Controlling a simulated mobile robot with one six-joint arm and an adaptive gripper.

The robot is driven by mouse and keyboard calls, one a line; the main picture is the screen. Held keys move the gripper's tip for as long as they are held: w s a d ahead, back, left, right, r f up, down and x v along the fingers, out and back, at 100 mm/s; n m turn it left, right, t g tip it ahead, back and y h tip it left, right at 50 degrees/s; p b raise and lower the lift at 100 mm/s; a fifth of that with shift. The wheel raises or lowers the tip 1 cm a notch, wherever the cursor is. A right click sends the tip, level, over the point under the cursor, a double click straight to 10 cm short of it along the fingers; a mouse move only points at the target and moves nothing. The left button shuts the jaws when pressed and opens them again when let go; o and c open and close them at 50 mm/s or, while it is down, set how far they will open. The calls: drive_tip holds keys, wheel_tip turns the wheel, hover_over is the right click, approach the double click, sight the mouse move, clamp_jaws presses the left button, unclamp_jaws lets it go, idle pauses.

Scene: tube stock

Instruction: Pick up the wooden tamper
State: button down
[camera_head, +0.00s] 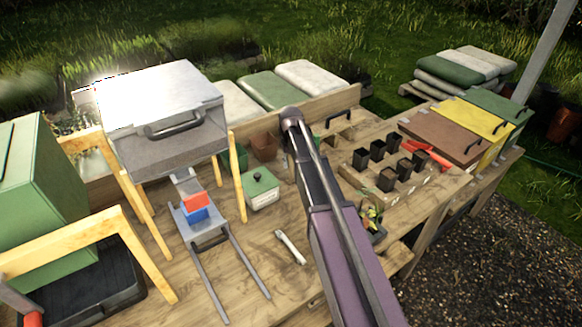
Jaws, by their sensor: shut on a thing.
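My purple arm reaches up from the lower right to a dark joint above the bench. My gripper does not show; my arm may hide it. I cannot make out a wooden tamper for certain in this view. A small pale tool (290,247) with a wider end lies on the bench just left of my arm, apart from it. It is too small to tell what it is.
A grey metal hopper (165,105) on wooden legs stands left. Below it are red and blue blocks (196,205) on a railed slide. A green-lidded box (261,192), black pots (377,150) and coloured bins (440,130) share the wooden bench (250,255).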

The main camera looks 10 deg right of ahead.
drive_tip(key=shift+r, duration=0.2)
wheel_tip(320, 180, up, 4)
drive_tip(key=p, duration=0.4)
drive_tip(key=shift+f, duration=0.2)
drive_tip(key=s+r, duration=0.1)
drive_tip(key=s, duration=1.5)
drive_tip(key=shift+d+p, duration=0.2)
drive_tip(key=shift+p, duration=0.25)
drive_tip(key=shift+r+p, duration=2.7)
drive_tip(key=shift+p, duration=0.05)
drive_tip(key=shift+s, duration=0.2)
